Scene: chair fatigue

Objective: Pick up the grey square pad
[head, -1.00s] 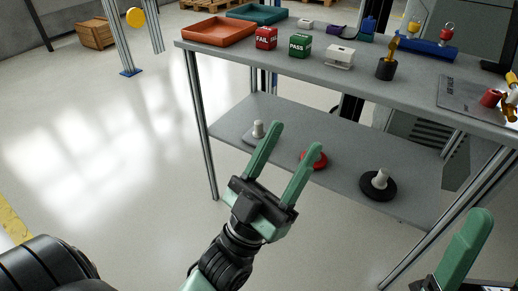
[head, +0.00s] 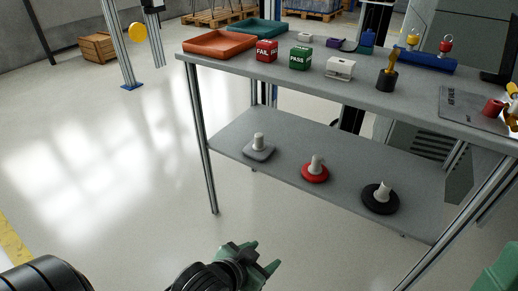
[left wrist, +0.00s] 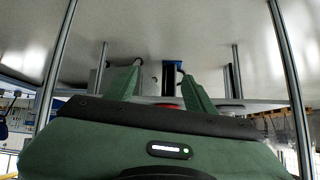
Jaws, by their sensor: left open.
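The grey square pad (head: 260,153) with a pale upright post lies on the lower shelf (head: 330,155) of the bench, near its left end. My left gripper (head: 262,260) is low in front of the shelf, well apart from the pad, and open and empty. Its two spread fingers show in the left wrist view (left wrist: 160,78), with the shelf edge beyond them. Of my right gripper (head: 502,272), only a green part shows in the bottom right corner, so its opening is hidden.
A red round pad (head: 315,173) and a black round pad (head: 380,199) sit farther right on the same shelf. The bench top (head: 300,82) overhangs it, holding trays and blocks. A metal leg (head: 203,150) stands at the left end. The floor at left is clear.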

